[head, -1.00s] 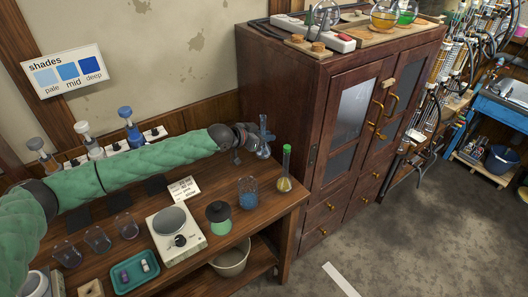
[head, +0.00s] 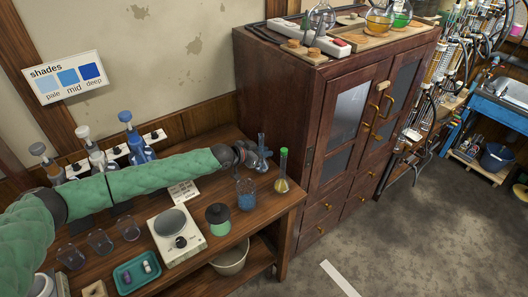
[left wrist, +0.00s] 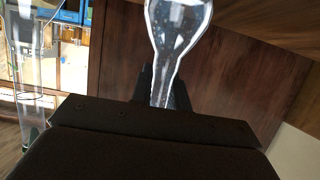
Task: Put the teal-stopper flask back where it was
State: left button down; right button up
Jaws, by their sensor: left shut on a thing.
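My left gripper (head: 256,158) is at the right back end of the wooden bench, shut on the neck of a clear glass flask (head: 262,166). In the left wrist view the flask's round body (left wrist: 180,22) shows above the gripper, with its neck between the fingers. The colour of its stopper cannot be made out. A second flask with a bright green stopper (head: 284,152) and yellowish liquid stands close to the right of the held one; it also shows at the left edge of the left wrist view (left wrist: 28,50). My right gripper is not in view.
A beaker of blue stuff (head: 246,194) stands just in front of the gripper. A tall wooden cabinet (head: 290,120) rises close behind and right of the flasks.

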pick_arm(q)
jog(key=shift+f, duration=0.15)
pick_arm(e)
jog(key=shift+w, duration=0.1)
pick_arm(q)
jog(key=c, duration=1.3)
grip_release()
jog(key=shift+c, duration=0.2)
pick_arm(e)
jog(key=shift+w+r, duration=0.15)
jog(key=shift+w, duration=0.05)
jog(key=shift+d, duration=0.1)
pick_arm(q)
jog(key=shift+a, duration=0.15)
jog(key=shift+s+a+r, duration=0.2)
jog(key=shift+s+a, duration=0.05)
jog(key=shift+a, duration=0.05)
jog(key=shift+b+v, duration=0.75)
jog(key=shift+v, duration=0.45)
jog(key=b+v, duration=0.2)
jog(key=v, duration=0.6)
jog(key=shift+s+a+r+b, duration=0.15)
jog(key=shift+r+b, duration=0.15)
jog(key=shift+b, duration=0.05)
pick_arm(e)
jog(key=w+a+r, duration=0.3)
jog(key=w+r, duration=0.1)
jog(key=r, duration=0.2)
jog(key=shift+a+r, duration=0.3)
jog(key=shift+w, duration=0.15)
